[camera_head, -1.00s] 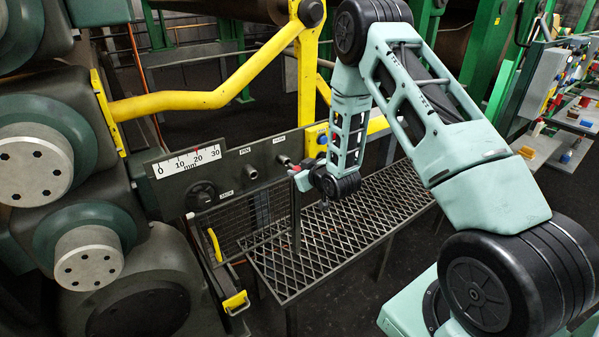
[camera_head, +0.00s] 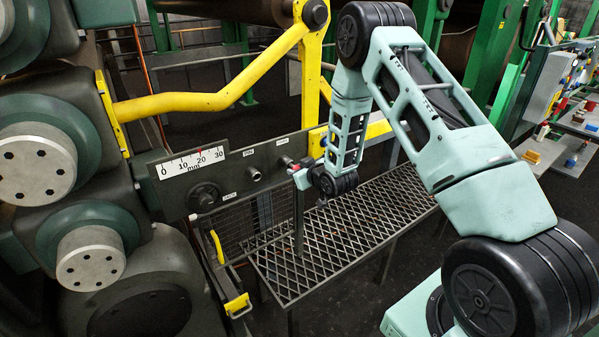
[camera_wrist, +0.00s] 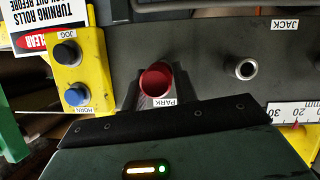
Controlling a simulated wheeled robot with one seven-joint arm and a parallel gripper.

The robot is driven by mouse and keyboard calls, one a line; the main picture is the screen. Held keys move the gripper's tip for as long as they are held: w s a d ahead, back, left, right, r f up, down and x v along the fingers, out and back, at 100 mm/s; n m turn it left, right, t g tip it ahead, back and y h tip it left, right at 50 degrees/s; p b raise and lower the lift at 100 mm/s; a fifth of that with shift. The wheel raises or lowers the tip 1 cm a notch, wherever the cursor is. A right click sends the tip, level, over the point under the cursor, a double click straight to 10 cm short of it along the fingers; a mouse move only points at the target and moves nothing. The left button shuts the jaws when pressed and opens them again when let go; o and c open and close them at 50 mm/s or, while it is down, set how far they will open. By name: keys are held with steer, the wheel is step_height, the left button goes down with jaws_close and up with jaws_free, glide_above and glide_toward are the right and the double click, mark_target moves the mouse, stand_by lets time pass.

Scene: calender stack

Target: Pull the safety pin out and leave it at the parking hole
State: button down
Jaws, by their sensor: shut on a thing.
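The red safety pin (camera_wrist: 157,80) shows end-on in the wrist view, in front of the dark plate beside the PARK label. My gripper (camera_head: 301,172) is shut on it, close to the plate's right part in the head view; the fingertips are hard to make out. The parking hole's grey tube (camera_head: 284,162) shows just left of my gripper; the pin hides it in the wrist view. I cannot tell how far the pin sits in it. The PIN socket (camera_wrist: 245,68) is an empty grey tube, also in the head view (camera_head: 254,175).
A yellow button box (camera_wrist: 76,72) with a black and a blue button is beside the parking spot. A JACK knob (camera_head: 204,196) and a millimetre scale (camera_head: 194,161) are on the plate's left part. A mesh platform (camera_head: 335,235) lies below. Yellow rails (camera_head: 200,100) run above.

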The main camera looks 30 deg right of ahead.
steer(key=shift+w+b, duration=0.4)
steer(key=shift+w, duration=0.85)
steer(key=c, duration=0.8)
jaws_free()
steer(key=shift+o, duration=0.2)
steer(key=shift+s, duration=0.15)
steer(key=s+b, duration=0.1)
steer(key=s, duration=0.5)
steer(key=shift+s, duration=0.4)
